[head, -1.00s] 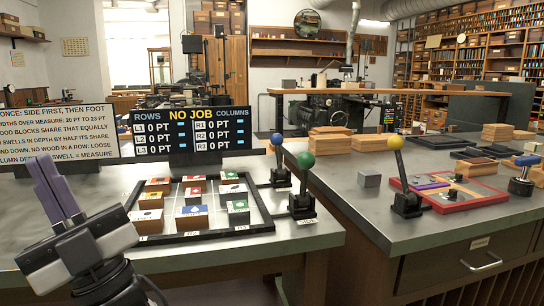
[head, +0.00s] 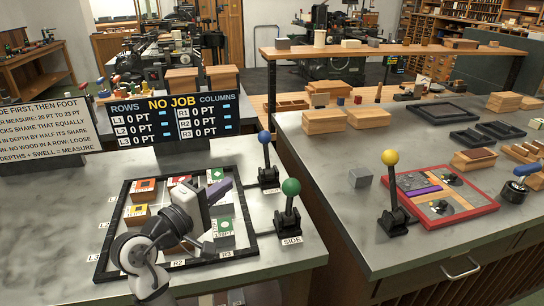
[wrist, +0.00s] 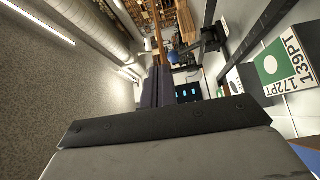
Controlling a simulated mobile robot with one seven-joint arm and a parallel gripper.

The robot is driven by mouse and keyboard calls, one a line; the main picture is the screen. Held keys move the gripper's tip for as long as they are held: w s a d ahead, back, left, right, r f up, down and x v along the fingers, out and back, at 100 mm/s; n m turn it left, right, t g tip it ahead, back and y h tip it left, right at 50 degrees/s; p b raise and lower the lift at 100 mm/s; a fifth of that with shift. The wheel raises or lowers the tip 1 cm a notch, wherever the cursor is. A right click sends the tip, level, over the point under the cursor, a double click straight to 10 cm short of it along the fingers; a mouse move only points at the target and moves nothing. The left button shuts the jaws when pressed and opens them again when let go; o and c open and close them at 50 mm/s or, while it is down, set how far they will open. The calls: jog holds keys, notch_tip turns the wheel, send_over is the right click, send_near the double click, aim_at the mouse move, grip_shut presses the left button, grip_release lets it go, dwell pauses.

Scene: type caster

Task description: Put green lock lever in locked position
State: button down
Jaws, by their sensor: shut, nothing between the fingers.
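The green-knobbed lever (head: 290,187) stands roughly upright on its black base at the right side of the block tray, with a "SIDE" label in front of it. My gripper (head: 228,183), with purple fingers, is above the tray's blocks, to the left of the green lever and apart from it. The fingers are shut and empty, and they also show in the wrist view (wrist: 156,86). The green lever cannot be made out in the wrist view. A blue-knobbed lever (head: 265,150) stands behind it.
The black-framed tray (head: 258,240) holds several colored blocks under my arm. A display reading "NO JOB" (head: 170,118) stands behind it.

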aim_at(289, 201)
jog(key=w+d+g+h+p, duration=0.2)
jog(key=d+p, duration=0.3)
jog(key=d, duration=0.6)
jog(key=shift+w+f+m, duration=0.3)
jog(key=shift+w+f, duration=0.05)
jog(key=shift+w, duration=0.25)
jog(key=shift+d, duration=0.1)
